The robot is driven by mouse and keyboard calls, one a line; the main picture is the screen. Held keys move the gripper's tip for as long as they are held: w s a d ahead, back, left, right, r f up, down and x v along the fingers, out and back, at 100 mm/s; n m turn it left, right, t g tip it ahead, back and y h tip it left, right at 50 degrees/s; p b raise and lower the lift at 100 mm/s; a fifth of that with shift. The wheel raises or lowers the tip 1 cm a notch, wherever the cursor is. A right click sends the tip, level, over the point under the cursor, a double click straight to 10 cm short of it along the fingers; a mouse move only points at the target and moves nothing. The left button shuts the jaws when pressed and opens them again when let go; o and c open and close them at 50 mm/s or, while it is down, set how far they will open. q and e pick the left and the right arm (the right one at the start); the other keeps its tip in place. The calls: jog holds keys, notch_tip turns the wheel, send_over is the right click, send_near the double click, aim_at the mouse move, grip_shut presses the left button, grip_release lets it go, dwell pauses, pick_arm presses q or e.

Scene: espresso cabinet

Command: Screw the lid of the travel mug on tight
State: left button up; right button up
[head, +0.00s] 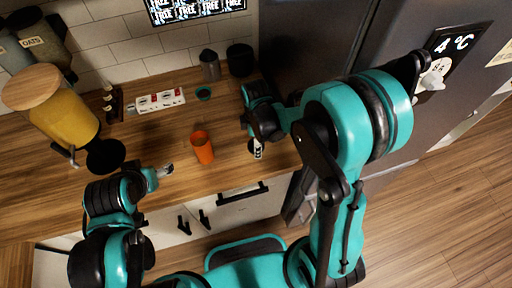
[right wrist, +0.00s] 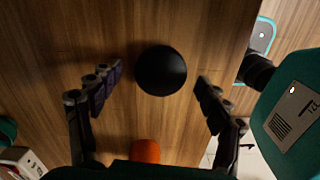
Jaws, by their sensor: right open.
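A round, plain black top (right wrist: 161,70), which looks like the lidded travel mug seen from above, stands on the wooden counter. In the right wrist view it lies between the spread fingers of my right gripper (right wrist: 158,86), apart from both. I cannot tell how far the lid is turned or the mug's body below it. In the head view the black top (head: 253,145) is small and partly hidden by my right gripper. My left gripper (head: 167,170) is low over the counter's front left; whether its fingers are open is too small to tell.
An orange cup (head: 203,148) stands left of the mug, close to my right gripper. A juice dispenser (head: 62,110) stands left; the fridge (head: 310,50) is right.

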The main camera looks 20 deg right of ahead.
jog(key=shift+f, duration=0.3)
jog(key=c, duration=1)
jog(key=shift+c, duration=0.2)
notch_tip(320, 180, up, 10)
jog(key=p, duration=0.2)
jog(key=shift+p, duration=0.4)
